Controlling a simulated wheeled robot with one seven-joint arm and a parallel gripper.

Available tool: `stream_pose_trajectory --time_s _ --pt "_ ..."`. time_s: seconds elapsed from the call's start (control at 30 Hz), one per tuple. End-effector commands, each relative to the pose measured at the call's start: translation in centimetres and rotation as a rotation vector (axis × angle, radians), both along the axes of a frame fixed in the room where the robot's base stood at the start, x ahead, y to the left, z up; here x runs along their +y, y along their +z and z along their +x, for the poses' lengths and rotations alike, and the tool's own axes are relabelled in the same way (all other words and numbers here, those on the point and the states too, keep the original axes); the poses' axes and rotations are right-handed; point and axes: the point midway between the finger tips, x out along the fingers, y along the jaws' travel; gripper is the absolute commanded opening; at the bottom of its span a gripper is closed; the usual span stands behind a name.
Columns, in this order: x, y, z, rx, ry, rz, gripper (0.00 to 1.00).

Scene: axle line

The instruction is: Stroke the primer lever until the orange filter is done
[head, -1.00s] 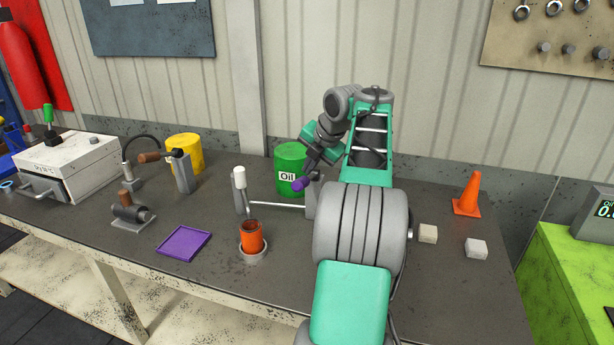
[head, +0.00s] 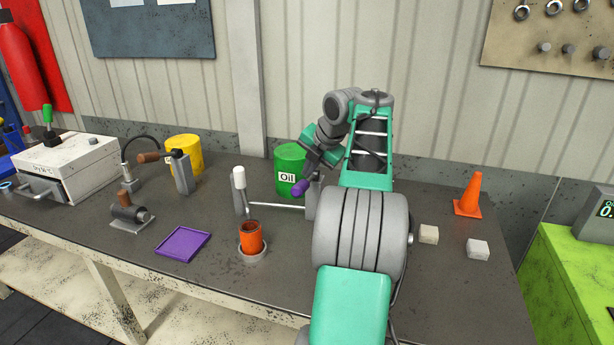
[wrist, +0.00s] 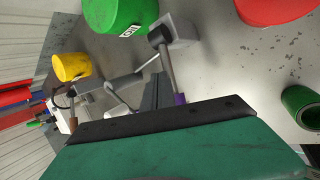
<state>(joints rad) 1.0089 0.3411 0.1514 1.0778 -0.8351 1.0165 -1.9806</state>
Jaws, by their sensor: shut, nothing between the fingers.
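The orange filter (head: 251,238) stands upright in a light round holder on the bench; its top is open and looks dark inside. A lever with a purple handle (head: 301,188) sits by a grey post right of the filter; it also shows in the wrist view (wrist: 179,99), its rod rising to a grey block. A white-handled lever (head: 239,178) stands on the left post, with a rod between the posts. My gripper (head: 309,163) is shut and empty, close to the purple handle. In the wrist view its dark fingers (wrist: 149,92) are beside that handle; contact is unclear. I cannot tell which lever is the primer.
A green oil drum (head: 289,168) stands just behind my gripper, a yellow can (head: 184,153) further left. A purple tray (head: 183,244) lies left of the filter. Pale blocks (head: 428,234) and an orange cone (head: 469,195) stand to the right. My arm hides part of the bench.

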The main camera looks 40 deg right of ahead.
Motion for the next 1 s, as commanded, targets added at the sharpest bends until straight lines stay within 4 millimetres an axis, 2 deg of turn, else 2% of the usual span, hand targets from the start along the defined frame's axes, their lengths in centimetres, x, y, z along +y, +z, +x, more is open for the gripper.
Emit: stream_pose_trajectory --time_s 1.0 --pt "0.31 -1.02 -0.15 0.000 0.000 0.001 0.00"
